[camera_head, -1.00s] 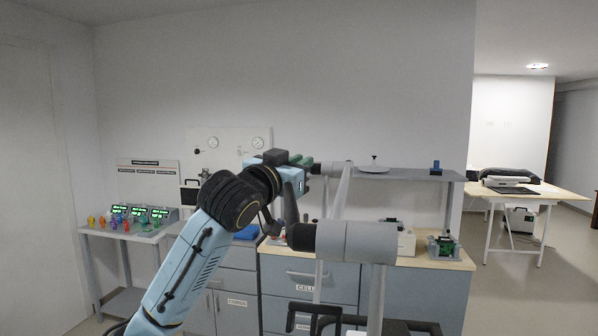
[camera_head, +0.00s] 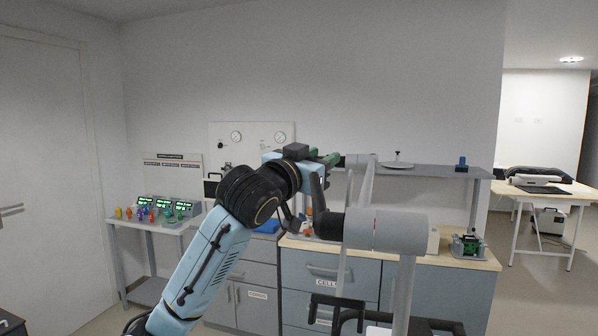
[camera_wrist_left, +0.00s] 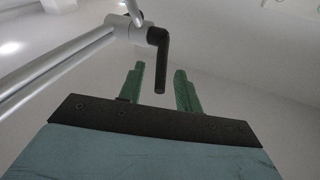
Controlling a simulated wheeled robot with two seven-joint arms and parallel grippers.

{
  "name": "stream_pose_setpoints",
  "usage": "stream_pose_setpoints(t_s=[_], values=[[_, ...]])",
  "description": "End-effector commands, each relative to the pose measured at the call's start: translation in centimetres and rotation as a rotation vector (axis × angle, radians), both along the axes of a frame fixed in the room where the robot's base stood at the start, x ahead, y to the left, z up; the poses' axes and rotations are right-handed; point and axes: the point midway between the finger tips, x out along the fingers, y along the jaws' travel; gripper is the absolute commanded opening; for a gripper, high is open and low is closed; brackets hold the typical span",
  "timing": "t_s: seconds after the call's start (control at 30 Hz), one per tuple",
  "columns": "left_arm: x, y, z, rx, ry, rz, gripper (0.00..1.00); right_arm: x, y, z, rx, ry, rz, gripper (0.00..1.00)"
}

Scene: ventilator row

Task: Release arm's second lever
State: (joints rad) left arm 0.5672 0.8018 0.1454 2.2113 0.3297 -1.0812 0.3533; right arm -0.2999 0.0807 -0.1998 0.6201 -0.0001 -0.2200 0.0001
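A grey jointed arm stands in front of me, with a large cylindrical joint (camera_head: 388,231) and a smaller upper joint (camera_head: 361,159). In the left wrist view a black bent lever (camera_wrist_left: 163,62) hangs from a pale joint (camera_wrist_left: 131,29) on a grey tube. My left gripper (camera_head: 322,159) is open beside the upper joint in the head view. In the left wrist view its green fingers (camera_wrist_left: 159,80) are apart, with the lever's lower end appearing between their tips and no clear contact. My right gripper is out of view.
A black handle-like frame (camera_head: 385,318) is low in front. Behind stand a drawer counter (camera_head: 330,270), a grey shelf (camera_head: 435,171) and a side table (camera_head: 152,223) with lit displays.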

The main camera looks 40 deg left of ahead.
Motion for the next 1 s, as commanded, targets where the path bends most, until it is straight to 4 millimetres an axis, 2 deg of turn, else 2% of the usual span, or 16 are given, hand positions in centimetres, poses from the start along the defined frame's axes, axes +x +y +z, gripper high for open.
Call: stream_pose_setpoints(t_s=[0.4,0.7,1.0], values=[[-9.5,-1.8,-2.0,0.006,-0.001,0.001,0.34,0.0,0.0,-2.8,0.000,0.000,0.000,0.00],[-10.6,-2.0,-2.2,0.004,-0.004,-0.004,0.34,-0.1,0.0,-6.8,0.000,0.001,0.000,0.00],[-11.5,-2.0,-2.1,0.003,0.000,0.000,0.34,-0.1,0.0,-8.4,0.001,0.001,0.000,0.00]])
